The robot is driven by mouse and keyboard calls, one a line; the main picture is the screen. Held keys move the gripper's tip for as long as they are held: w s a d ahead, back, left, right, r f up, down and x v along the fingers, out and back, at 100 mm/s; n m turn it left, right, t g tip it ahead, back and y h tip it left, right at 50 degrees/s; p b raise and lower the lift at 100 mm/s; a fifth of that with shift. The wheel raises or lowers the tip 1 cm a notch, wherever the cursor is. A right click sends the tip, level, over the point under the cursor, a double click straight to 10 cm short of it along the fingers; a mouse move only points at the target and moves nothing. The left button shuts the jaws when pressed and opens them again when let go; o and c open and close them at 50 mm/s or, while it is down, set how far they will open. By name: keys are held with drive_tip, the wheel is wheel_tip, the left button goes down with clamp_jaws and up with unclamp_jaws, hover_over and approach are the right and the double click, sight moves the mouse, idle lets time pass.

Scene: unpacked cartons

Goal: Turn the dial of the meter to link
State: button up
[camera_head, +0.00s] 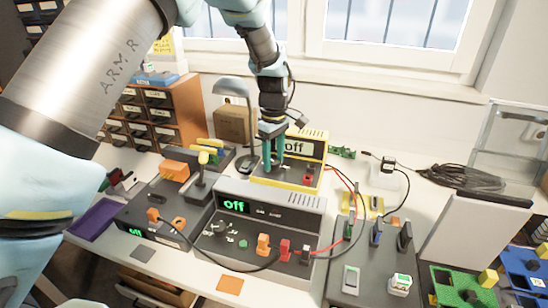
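The yellow-edged box that looks like the meter (315,149) stands at the back middle of the bench. Its display reads "off". My gripper (273,162) points down in front of its left part, with two teal fingers a small gap apart. The fingertips are low, near the meter's dark front panel. The dial cannot be made out; the fingers may hide it. I cannot tell whether they touch or grip it. No "link" mark is legible.
A grey box (316,202) with a green "off" display stands in front of the meter. A dark unit (140,215) with orange parts is at left. Red and black cables run at right. A drawer cabinet (187,98) and a cardboard box (232,124) stand behind.

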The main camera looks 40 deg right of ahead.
clamp_jaws()
idle(0.5)
drive_tip(key=m, duration=0.5)
drive_tip(key=shift+m+b, duration=0.3)
drive_tip(key=shift+b, duration=0.05)
drive_tip(key=m, duration=1.2)
drive_tip(key=shift+m, duration=0.3)
drive_tip(key=m, duration=0.5)
drive_tip(key=shift+m, duration=0.3)
